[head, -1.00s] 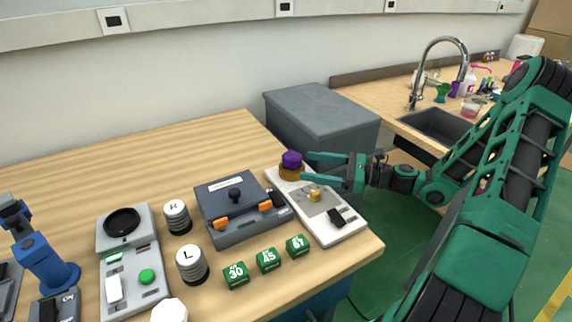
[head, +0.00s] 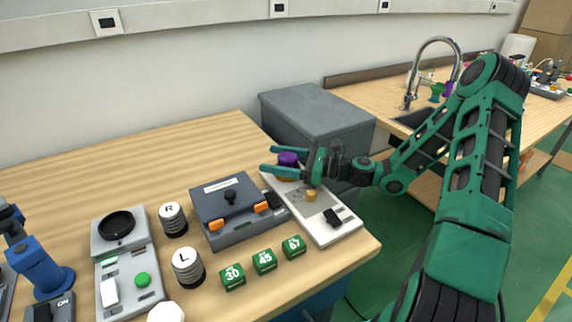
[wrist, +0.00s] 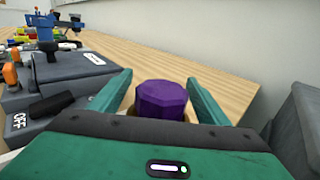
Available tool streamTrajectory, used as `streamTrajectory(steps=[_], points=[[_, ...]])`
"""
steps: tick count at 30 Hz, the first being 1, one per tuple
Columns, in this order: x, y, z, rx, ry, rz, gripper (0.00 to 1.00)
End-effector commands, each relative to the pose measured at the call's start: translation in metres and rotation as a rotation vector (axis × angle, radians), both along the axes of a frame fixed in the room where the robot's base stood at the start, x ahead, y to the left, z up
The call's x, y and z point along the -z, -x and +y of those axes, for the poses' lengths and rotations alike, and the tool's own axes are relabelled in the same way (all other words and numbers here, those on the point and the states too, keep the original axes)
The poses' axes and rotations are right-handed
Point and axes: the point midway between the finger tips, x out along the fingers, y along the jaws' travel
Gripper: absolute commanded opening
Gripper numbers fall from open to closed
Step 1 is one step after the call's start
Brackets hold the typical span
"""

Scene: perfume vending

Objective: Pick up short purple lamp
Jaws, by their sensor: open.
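The short purple lamp (head: 288,159) stands upright on an amber base at the back end of a white panel (head: 337,231) on the table. My gripper (head: 268,163) is open, with its green fingers on either side of the lamp. In the wrist view the purple top (wrist: 162,98) sits between the two fingers, with gaps visible on both sides. The lamp's lower part is mostly hidden by my gripper.
A grey device with orange clips (head: 236,212) stands close on the left. Green numbered cubes (head: 264,261) lie in front of it. A grey bin (head: 318,120) stands behind, beside the table. The wooden table behind the devices is clear.

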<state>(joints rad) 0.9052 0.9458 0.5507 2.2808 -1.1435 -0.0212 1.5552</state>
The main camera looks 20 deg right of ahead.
Motion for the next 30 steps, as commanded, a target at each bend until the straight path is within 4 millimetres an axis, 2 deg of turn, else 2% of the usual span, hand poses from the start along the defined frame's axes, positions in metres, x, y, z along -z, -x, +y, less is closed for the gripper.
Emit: streamTrajectory(steps=[9, 10, 15, 16, 25, 30], points=[[0.001, -0.005, 0.0022, 0.008, 0.004, 0.0, 0.7], [0.0011, -0.0051, 0.002, 0.008, 0.004, 0.0, 0.67], [0.0013, -0.0051, 0.0009, 0.01, 0.004, 0.0, 0.27], [0.0013, -0.0052, 0.0006, 0.01, 0.004, 0.001, 0.24], [0.0005, -0.0052, -0.0001, 0.011, 0.004, 0.001, 0.24], [-0.0072, -0.0051, -0.0003, 0.011, 0.006, -0.001, 0.24]])
